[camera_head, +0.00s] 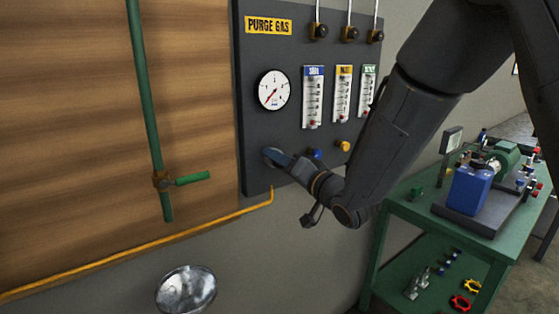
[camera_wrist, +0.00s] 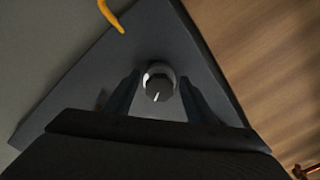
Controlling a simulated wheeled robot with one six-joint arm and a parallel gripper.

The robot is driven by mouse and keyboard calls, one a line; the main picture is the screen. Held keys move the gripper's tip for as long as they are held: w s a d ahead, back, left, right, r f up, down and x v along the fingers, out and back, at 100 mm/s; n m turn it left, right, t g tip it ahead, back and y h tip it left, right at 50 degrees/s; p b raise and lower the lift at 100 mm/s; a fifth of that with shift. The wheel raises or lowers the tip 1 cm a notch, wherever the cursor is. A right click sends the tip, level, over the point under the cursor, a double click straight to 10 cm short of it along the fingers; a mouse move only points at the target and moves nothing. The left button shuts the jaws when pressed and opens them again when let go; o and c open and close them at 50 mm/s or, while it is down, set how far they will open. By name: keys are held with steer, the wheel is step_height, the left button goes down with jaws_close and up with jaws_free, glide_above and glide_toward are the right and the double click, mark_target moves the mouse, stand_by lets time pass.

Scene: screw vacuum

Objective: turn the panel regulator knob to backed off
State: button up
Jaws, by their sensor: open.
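The regulator knob (camera_wrist: 159,84) is a dark round knob with a white pointer line and a pale metal collar, on the dark panel (camera_wrist: 95,75). In the wrist view my gripper (camera_wrist: 159,88) is open, with one finger on each side of the knob. I cannot tell whether the fingers touch it. In the head view my gripper (camera_head: 277,157) is at the lower left of the purge gas panel (camera_head: 257,135), and it largely hides the knob there. The pressure gauge (camera_head: 273,90) above has a white face and a red needle near the lower left.
Flowmeters (camera_head: 313,97) with a blue knob (camera_head: 315,154) and a yellow knob (camera_head: 343,146) sit right of the gauge. A yellow pipe (camera_head: 150,246) runs below the panel. A green pipe with a lever (camera_head: 192,179) is at left. A green bench (camera_head: 415,220) stands at right.

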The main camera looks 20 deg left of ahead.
steer(key=c, duration=1)
steer(key=shift+c, duration=0.2)
